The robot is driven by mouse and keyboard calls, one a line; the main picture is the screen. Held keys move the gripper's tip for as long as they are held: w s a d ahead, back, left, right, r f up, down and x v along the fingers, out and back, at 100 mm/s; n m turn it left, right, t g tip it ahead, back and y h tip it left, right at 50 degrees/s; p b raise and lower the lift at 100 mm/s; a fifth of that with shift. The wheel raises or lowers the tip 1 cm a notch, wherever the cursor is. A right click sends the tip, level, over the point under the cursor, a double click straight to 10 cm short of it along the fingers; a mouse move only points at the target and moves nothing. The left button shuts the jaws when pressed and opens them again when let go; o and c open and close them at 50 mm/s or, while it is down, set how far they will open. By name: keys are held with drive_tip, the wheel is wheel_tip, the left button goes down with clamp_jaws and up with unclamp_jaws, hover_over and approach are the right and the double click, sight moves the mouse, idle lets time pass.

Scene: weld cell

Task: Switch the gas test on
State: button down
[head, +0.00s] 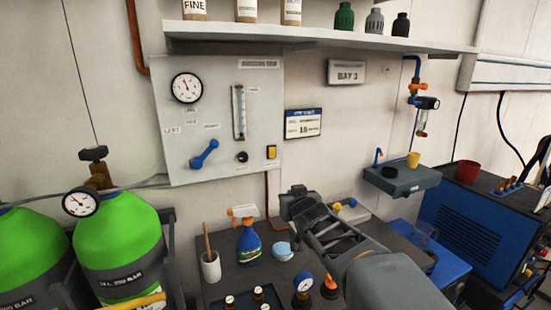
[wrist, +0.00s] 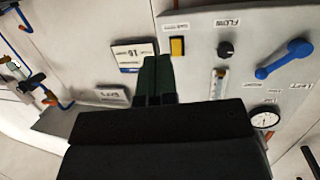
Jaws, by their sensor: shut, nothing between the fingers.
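The grey gas panel (head: 222,165) is on the wall, with a yellow rocker switch (head: 271,152) at its lower right. The switch also shows in the wrist view (wrist: 177,47), where the panel appears upside down. Its small label is too blurred to read, and I cannot tell which way the rocker is set. My gripper (head: 297,194) is below and slightly right of the panel in the head view. In the wrist view its dark fingers (wrist: 154,76) are together and empty, pointing towards the wall just beside the switch, apart from it as far as I can see.
The panel also bears a blue lever (head: 205,154), a black knob (head: 242,157), a flow tube (head: 239,112) and a gauge (head: 187,88). A calendar card (head: 303,123) hangs right of it. A shelf (head: 330,39) runs above; a spray bottle (head: 249,241) stands below.

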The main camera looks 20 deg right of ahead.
sight(273, 149)
drive_tip(key=w+d+r+n+t+y, duration=0.2)
drive_tip(key=w+r+t+y, duration=0.1)
drive_tip(key=r+t, duration=0.1)
drive_tip(key=shift+w+r+t+b, duration=0.2)
drive_tip(key=shift+r+t+b, duration=0.1)
drive_tip(key=shift+r+b, duration=0.15)
drive_tip(key=shift+w, duration=0.1)
drive_tip(key=w+p, duration=0.1)
drive_tip(key=w, duration=0.3)
drive_tip(key=w+r, duration=0.1)
drive_tip(key=w, duration=0.4)
drive_tip(key=w+p, duration=0.1)
drive_tip(key=w, duration=0.3)
drive_tip(key=shift+w+r+p, duration=0.35)
drive_tip(key=shift+w, duration=0.05)
drive_tip(key=shift+r, duration=0.1)
